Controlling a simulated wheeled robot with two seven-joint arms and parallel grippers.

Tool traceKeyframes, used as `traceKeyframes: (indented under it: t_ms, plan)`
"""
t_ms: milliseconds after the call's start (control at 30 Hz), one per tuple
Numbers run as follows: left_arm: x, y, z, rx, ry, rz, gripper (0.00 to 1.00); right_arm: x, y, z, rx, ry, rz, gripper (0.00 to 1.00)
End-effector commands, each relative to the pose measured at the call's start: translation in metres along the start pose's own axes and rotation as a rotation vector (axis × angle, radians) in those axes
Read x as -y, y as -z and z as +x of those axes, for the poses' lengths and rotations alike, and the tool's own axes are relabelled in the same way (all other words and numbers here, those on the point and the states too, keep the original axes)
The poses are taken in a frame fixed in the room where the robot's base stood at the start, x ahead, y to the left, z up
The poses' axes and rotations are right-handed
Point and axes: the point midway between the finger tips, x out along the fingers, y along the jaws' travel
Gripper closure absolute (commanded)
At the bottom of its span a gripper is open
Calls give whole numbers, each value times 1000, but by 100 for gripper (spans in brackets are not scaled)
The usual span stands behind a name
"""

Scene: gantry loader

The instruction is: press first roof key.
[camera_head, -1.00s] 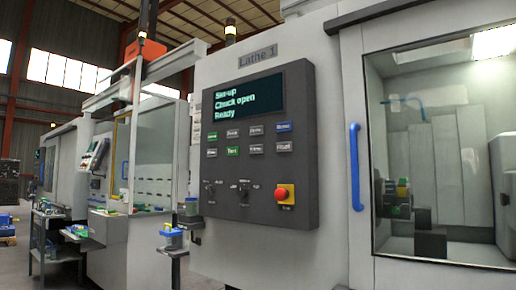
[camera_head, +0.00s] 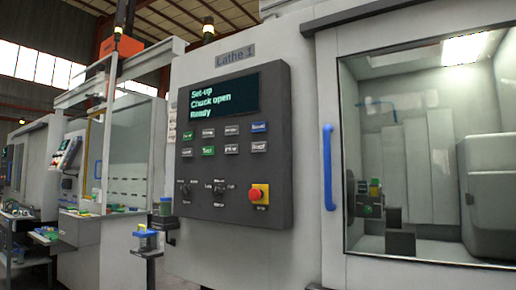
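The Lathe 1 control panel (camera_head: 236,150) faces me in the middle of the view. Its screen (camera_head: 218,97) reads "Set-up, Chuck open, Ready". Below are two rows of small keys: a green key (camera_head: 187,136) at upper left, a blue key (camera_head: 259,127) at upper right, a green key (camera_head: 208,151) in the lower row, and several grey ones. Their labels are too small to read surely, and I cannot tell a key marked as roof. Neither gripper is in view.
Lower on the panel are knobs and a red emergency stop button (camera_head: 259,193) on yellow. The lathe door has a blue handle (camera_head: 328,167) and a window onto the chuck. At left stand a bench with parts, a blue-lidded container (camera_head: 147,240) and more machines.

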Motion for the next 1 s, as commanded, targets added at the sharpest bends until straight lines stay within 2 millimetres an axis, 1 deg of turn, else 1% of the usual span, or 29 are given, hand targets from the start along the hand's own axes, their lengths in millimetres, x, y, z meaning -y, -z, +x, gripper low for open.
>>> traceKeyframes:
  t_ms: [33,100,200,1000]
  plan:
    - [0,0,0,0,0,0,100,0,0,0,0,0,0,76]
    - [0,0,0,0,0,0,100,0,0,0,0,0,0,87]
    - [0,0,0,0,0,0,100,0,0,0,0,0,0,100]
    - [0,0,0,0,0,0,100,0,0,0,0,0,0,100]
